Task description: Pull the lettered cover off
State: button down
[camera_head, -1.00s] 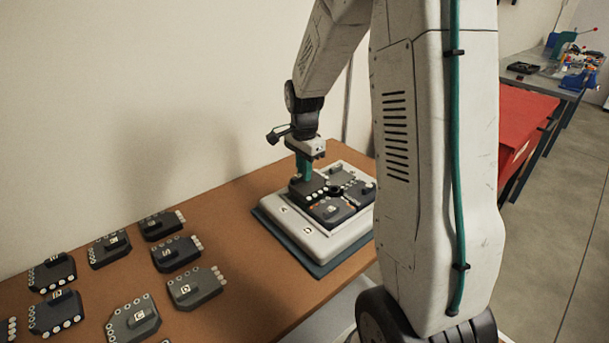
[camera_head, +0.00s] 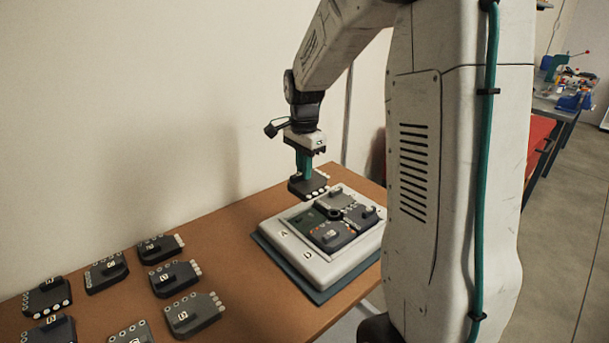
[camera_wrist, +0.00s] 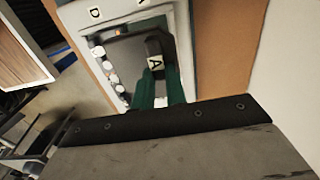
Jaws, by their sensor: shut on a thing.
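My gripper (camera_head: 304,168) is shut on a dark grey lettered cover (camera_head: 308,188) and holds it up in the air above the device. In the wrist view the cover (camera_wrist: 130,62) shows a raised handle with a letter A label, between my green fingers (camera_wrist: 158,88), and a row of round white studs along one side. The device (camera_head: 318,262) is a pale housing with letters A and D on its rim, lying on a dark teal mat. Other dark covers (camera_head: 331,234) sit in it around a round black hub. An uncovered patch (camera_head: 306,219) shows at its left.
Several loose dark lettered covers (camera_head: 173,278) lie on the brown table (camera_head: 246,268) at the left. A wall stands close behind the table. Bare table lies between the loose covers and the device. A second bench with coloured items (camera_head: 565,95) is far off at right.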

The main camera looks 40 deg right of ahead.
jog(key=shift+r, duration=3)
